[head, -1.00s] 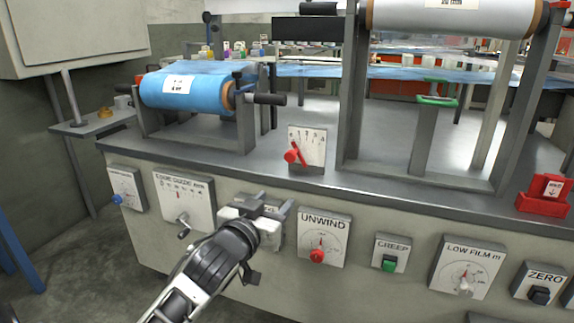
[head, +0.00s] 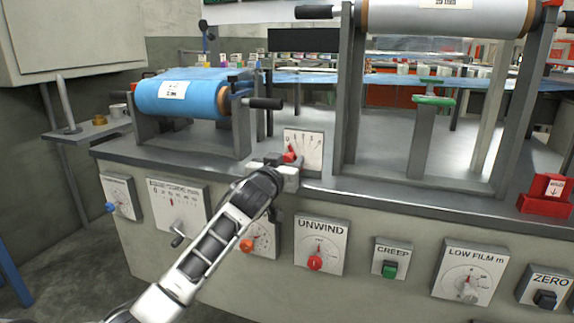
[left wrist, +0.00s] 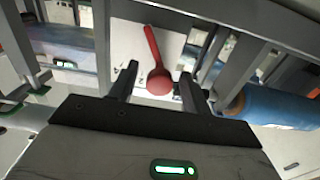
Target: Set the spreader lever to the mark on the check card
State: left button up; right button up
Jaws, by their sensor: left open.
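The red spreader lever (head: 290,153) sits on a white numbered scale plate (head: 314,152) at the bench's front edge. My gripper hides its lower part in the head view, and I cannot tell which number it points to. My left gripper (head: 282,162) is open right in front of the lever. In the left wrist view the lever (left wrist: 153,55) shows with its round red end between the two open fingers (left wrist: 160,88), not gripped. A white card with small marks, perhaps the check card (head: 554,188), stands in a red holder at the right; its marks are too small to read.
A blue film roll (head: 180,97) lies in its stand left of the lever. Grey uprights (head: 345,100) carry a white roll (head: 445,17) to the right. The front panel below holds several dials and knobs, including the UNWIND dial (head: 320,243). Bench top behind the lever is clear.

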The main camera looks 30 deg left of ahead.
pick_arm(q)
jog(key=shift+w, duration=0.35)
jog(key=c, duration=1)
